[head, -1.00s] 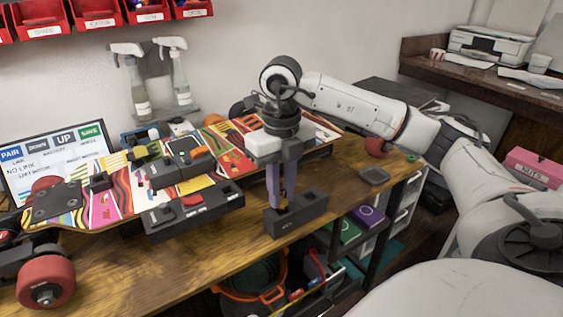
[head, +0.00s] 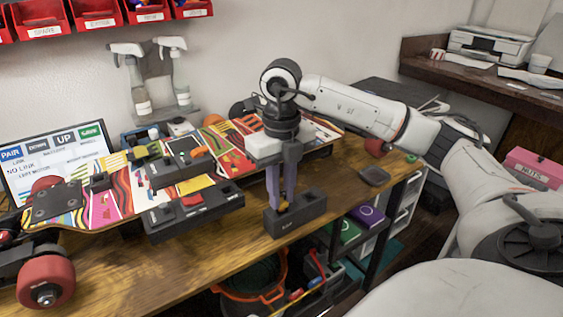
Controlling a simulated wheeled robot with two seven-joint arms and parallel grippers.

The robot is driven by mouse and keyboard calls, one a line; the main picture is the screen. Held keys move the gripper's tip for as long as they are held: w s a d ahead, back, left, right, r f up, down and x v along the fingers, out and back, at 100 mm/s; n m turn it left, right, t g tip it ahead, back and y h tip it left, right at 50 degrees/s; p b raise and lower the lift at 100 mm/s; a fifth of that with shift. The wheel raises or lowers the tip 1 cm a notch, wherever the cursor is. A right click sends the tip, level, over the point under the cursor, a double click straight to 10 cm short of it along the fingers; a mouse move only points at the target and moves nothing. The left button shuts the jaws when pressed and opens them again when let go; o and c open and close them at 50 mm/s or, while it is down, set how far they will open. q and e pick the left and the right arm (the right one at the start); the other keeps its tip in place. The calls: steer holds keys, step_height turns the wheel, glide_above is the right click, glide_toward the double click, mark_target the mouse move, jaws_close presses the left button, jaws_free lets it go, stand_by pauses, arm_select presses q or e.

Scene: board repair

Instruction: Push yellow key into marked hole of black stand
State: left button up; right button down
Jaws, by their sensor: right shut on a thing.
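The black stand (head: 296,216) sits on the wooden workbench near its front edge, right of the skateboard. My right gripper (head: 283,203) points straight down at the stand's top, its purple-grey fingers close together. It is shut on the yellow key (head: 283,206), of which only a small yellow-orange bit shows between the fingertips, at the stand's top face. The fingers hide most of the key and the hole beneath it, so I cannot tell how deep it sits. My left gripper is not in view.
A colourful skateboard (head: 110,200) with red wheels lies left of the stand. A black box with a red switch (head: 193,200) stands in front of it. A small grey dish (head: 374,176) lies to the right. A screen (head: 55,155) stands at the left.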

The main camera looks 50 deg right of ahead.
steer(key=shift+f, duration=0.2)
stand_by(0.3)
steer(key=shift+f+b, duration=0.25)
steer(key=shift+b, duration=0.05)
steer(key=c, duration=1.3)
jaws_free()
steer(key=shift+o, duration=0.2)
steer(key=shift+r, duration=0.15)
steer(key=shift+r+p, duration=1.25)
steer(key=shift+p, duration=0.1)
steer(key=shift+r, duration=0.15)
